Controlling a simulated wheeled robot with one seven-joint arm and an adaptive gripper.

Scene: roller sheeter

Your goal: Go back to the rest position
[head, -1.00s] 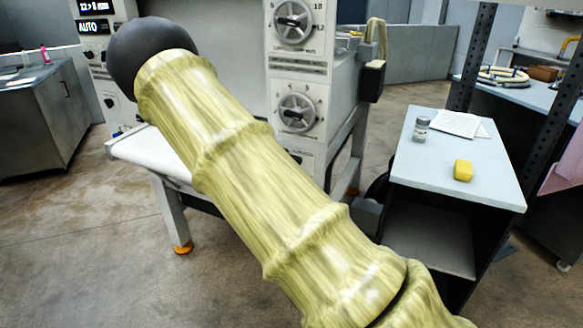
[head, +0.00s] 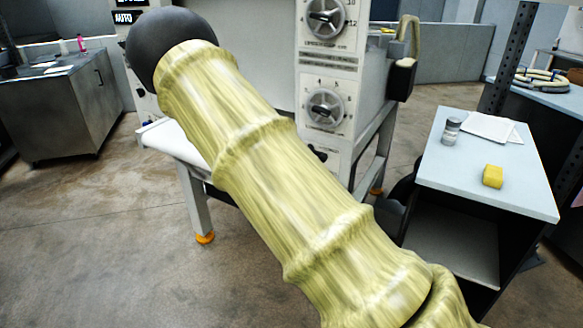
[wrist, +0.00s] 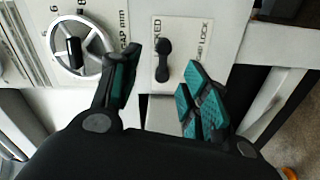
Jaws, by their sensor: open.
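The roller sheeter shows in the head view with its grey front panel, an upper dial (head: 326,18) and a lower dial (head: 325,108). In the wrist view a gap dial (wrist: 78,48) is at the left and a black lock lever (wrist: 163,60) on a pale plate is near the middle. My gripper (wrist: 162,64) is open, its teal-padded fingers apart in front of this panel. The lever shows between the fingertips, and nothing is held. I cannot tell whether a finger touches the panel. In the head view my sleeved arm hides the gripper and part of the sheeter.
A small table (head: 430,180) stands at the right with a jar (head: 451,131), white papers (head: 492,128) and a yellow sponge (head: 493,176). A metal cabinet (head: 60,115) stands at the left. The sheeter's leg (head: 195,205) has an orange foot. Open floor lies at the lower left.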

